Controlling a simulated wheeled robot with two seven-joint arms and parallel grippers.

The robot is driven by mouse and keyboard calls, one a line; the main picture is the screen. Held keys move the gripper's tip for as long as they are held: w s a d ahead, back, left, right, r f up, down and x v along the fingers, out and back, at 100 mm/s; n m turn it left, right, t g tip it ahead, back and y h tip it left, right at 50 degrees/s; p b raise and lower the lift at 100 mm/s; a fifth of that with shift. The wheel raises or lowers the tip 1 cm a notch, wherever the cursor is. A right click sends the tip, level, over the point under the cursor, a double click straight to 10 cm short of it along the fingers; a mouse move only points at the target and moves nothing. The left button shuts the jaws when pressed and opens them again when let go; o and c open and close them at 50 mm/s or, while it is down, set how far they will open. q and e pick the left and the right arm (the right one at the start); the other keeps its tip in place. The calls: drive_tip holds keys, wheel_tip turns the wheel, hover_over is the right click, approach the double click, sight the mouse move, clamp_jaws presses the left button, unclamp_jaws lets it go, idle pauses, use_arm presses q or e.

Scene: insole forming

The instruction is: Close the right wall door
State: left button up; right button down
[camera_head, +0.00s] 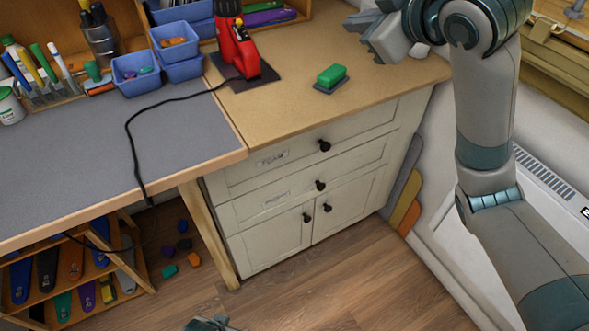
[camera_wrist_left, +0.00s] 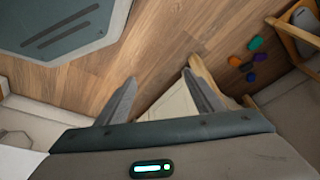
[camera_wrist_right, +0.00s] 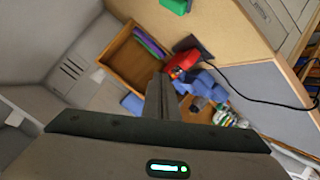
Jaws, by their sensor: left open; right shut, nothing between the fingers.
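No wall door can be clearly made out in these views. The base cabinet has a left door (camera_head: 268,243) and a right door (camera_head: 348,205), both lying flush with its front. My right gripper (camera_head: 374,38) is at the top of the head view, above the back right of the wooden worktop. Its fingers are together and empty in the right wrist view (camera_wrist_right: 160,82). My left gripper (camera_wrist_left: 158,84) is open and empty, pointing down over the wooden floor. Only a small part of the left arm shows at the bottom of the head view.
A wooden open box (camera_wrist_right: 122,62) shows in the right wrist view. The floor (camera_head: 330,285) before the cabinet is clear.

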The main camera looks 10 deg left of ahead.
drive_tip(key=s+a+r+n+t, duration=0.1)
drive_tip(key=s+r+n, duration=0.15)
drive_tip(key=r, duration=0.65)
drive_tip(key=s+a+r+n+t, duration=0.1)
drive_tip(key=s+r, duration=0.2)
drive_tip(key=r, duration=0.6)
drive_tip(key=s+a+r+n, duration=0.2)
drive_tip(key=s+r, duration=0.1)
drive_tip(key=r, duration=0.6)
use_arm(q)
drive_tip(key=s+f, duration=0.3)
drive_tip(key=f, duration=1)
drive_tip(key=shift+s+f, duration=0.3)
drive_tip(key=shift+f, duration=0.1)
use_arm(e)
drive_tip(key=s+r+n+t, duration=0.3)
drive_tip(key=s+r, duration=1.3)
drive_tip(key=s, duration=0.2)
drive_tip(key=shift+a+r+t, duration=0.25)
drive_tip(key=shift+r+t, duration=0.05)
drive_tip(key=shift+r, duration=0.05)
drive_tip(key=shift+n, duration=0.25)
